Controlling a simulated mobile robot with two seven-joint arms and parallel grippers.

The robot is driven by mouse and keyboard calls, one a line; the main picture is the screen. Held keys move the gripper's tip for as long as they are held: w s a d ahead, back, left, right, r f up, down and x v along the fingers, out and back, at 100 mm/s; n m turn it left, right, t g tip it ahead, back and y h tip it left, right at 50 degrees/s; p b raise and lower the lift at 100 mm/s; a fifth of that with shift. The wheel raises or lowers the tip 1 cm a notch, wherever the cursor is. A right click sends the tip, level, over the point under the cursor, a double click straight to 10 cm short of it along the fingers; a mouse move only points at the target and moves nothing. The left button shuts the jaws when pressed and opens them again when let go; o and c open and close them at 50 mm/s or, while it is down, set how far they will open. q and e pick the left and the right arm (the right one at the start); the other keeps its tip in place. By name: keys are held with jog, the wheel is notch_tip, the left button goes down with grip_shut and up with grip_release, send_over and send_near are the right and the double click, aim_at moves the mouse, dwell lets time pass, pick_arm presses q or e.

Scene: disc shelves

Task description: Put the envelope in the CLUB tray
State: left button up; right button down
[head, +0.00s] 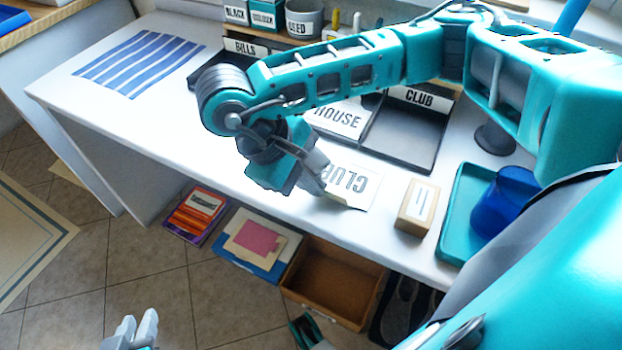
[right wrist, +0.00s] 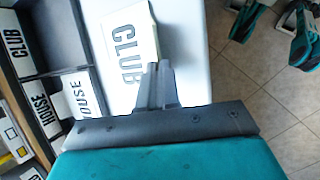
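The envelope (head: 354,187) is a pale, flat piece lettered CLUB, near the front of the white desk. My right gripper (head: 324,188) is at its left edge. In the right wrist view the narrow fingertips (right wrist: 160,72) meet the edge of the envelope (right wrist: 122,50) and look closed on it; the contact is partly hidden. The CLUB tray (head: 400,140) is a dark, shallow tray behind the envelope, with a CLUB label at its back; its floor looks bare where visible. My left gripper (head: 138,322) is low at the bottom left, fingers apart and empty, away from the desk.
The HOUSE tray (head: 340,118) adjoins the CLUB tray on the left, and a BILLS tray label (head: 245,47) is further left. A small box (head: 416,207) and a teal tray (head: 455,225) with a blue cup (head: 503,200) stand right. An open drawer-like box (head: 333,283) is below the desk.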

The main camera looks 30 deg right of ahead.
jog(key=shift+f+b, duration=0.2)
jog(key=shift+b, duration=0.1)
jog(key=c, duration=1.4)
grip_release()
jog(key=shift+r, duration=0.1)
jog(key=shift+o, duration=0.2)
